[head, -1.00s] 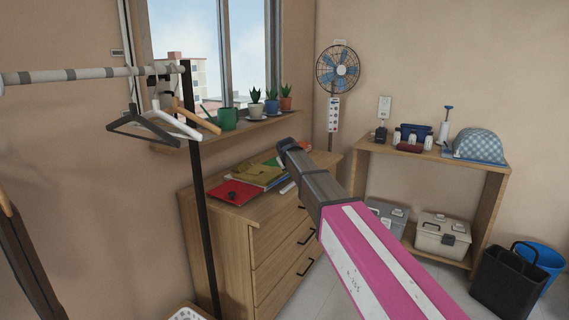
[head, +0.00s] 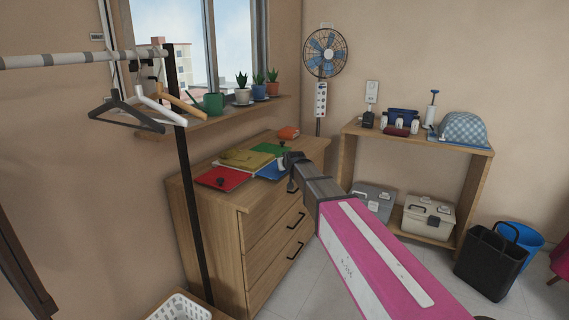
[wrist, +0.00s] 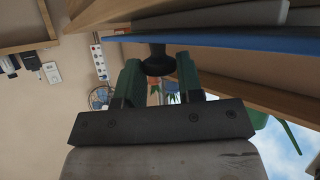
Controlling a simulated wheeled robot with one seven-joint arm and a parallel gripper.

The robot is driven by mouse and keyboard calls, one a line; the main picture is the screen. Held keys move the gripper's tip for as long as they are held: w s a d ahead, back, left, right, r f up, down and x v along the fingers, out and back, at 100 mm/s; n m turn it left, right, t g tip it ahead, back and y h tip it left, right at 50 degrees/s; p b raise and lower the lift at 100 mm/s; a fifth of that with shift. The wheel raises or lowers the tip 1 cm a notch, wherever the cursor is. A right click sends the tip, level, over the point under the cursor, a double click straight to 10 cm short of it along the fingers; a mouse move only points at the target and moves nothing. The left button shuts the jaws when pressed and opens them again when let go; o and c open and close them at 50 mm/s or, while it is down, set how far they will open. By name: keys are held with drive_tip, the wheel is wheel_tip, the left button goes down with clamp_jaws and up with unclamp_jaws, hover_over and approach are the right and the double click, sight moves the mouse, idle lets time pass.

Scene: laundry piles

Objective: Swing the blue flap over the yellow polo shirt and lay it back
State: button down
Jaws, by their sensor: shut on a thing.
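The yellow polo shirt (head: 240,160) lies folded on the dresser top, between a red flap (head: 222,179) on its left and a green flap (head: 272,149) behind. The blue flap (head: 271,171) is at its right side, partly hidden by my gripper (head: 288,162). In the wrist view, a black knob (wrist: 158,64) on the blue flap (wrist: 235,43) sits between the two fingers. My gripper, also in the wrist view (wrist: 160,82), is shut on this knob. The flap appears spread outward beside the shirt; its exact tilt is hard to tell.
A rail with hangers (head: 140,105) is at left, a low shelf unit (head: 463,203) at right.

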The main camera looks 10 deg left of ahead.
drive_tip(key=shift+d+f, duration=0.15)
drive_tip(key=shift+f, duration=0.1)
drive_tip(key=c, duration=0.8)
unclamp_jaws()
drive_tip(key=shift+s+r, duration=0.15)
drive_tip(key=v, duration=1)
drive_tip(key=shift+s+r, duration=0.2)
drive_tip(key=shift+d, duration=0.1)
